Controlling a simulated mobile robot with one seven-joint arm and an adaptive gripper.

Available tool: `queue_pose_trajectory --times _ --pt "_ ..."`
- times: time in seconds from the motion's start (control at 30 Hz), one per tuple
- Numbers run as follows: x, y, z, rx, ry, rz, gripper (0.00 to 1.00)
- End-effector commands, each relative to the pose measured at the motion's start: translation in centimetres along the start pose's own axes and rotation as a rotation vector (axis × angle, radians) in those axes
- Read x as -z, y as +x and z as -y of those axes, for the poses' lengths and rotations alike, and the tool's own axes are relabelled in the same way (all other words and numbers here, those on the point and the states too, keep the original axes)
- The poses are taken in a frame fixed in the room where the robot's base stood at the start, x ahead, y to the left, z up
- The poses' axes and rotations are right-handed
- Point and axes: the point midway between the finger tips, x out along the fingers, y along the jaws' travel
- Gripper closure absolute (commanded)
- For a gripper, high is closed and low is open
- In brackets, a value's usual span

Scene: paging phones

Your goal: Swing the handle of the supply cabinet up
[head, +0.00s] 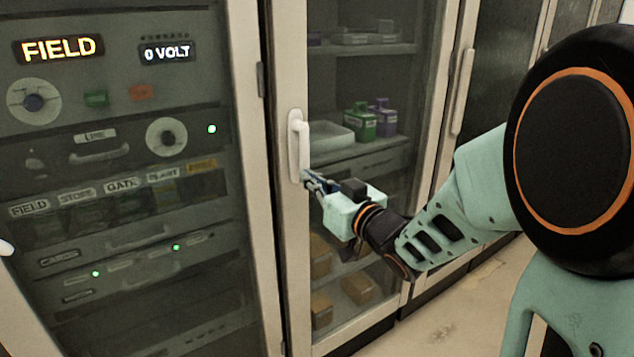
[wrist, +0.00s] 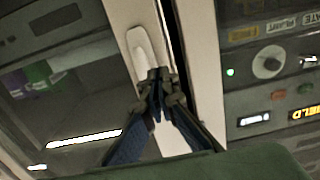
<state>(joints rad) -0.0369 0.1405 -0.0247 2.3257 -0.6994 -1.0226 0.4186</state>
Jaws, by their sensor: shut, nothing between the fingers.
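The supply cabinet (head: 290,235) has a glass door with a pale frame. Its white handle (head: 297,140) lies upright along the left edge of that frame. My gripper (head: 308,178) is at the lower end of the handle, fingers closed together with nothing seen between them. In the wrist view the handle (wrist: 141,48) runs along the pale frame, and the shut fingertips (wrist: 158,82) overlap its near end. I cannot tell whether they touch it. The fingers hide that end of the handle.
Behind the glass are shelves with a green bottle (head: 361,121), a purple bottle (head: 385,117), a clear tray (head: 330,137) and brown boxes (head: 357,287). A dark equipment rack (head: 110,220) with lit displays stands to the left. Another door handle (head: 461,90) is to the right.

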Motion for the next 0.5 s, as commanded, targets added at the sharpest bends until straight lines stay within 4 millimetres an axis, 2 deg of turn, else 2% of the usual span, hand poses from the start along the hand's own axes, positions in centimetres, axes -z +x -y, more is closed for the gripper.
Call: queue_pose_trajectory --times 0.3,0.5 --pt "-0.1 3.9 0.1 0.002 -0.002 -0.002 1.0" --pt "-0.1 5.7 0.0 0.001 -0.002 -0.001 1.0"
